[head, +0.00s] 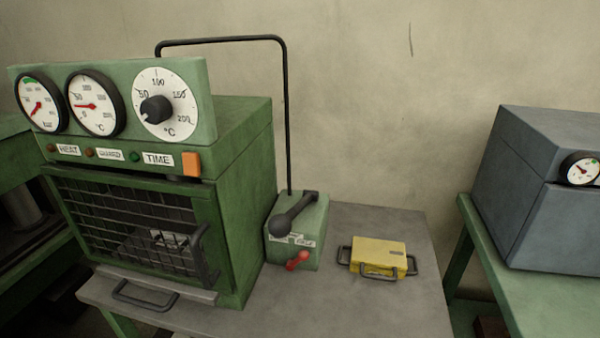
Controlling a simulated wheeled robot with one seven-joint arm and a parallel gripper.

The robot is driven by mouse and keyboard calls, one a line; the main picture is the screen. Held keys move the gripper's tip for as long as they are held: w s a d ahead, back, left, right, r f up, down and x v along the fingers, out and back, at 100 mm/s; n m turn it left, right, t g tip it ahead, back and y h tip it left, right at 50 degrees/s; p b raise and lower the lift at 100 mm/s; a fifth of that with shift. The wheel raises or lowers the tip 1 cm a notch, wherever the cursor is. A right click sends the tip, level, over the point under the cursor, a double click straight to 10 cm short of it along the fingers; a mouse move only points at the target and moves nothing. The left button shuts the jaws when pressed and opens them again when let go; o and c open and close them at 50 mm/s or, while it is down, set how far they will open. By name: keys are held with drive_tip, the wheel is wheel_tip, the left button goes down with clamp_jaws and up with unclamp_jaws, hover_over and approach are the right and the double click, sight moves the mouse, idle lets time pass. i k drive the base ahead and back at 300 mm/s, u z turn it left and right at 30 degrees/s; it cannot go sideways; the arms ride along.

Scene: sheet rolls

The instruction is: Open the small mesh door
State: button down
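The small mesh door (125,215) is on the front of a green oven-like cabinet (238,190) at the left of the head view. The door looks shut. It has a dark wire grid, and a dark upright bar handle (204,258) stands at its right edge. Through the mesh a pale object shows inside, too dim to make out. My gripper is not in view.
Gauges and a dial (165,104) top the cabinet. A tray with a loop handle (145,294) juts out below the door. Right of it on the grey table (350,310) are a green lever box (300,235) and a yellow case (378,256). A grey-blue box (535,190) stands far right.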

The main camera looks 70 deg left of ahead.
sight(209, 230)
drive_tip(key=u, duration=2.75)
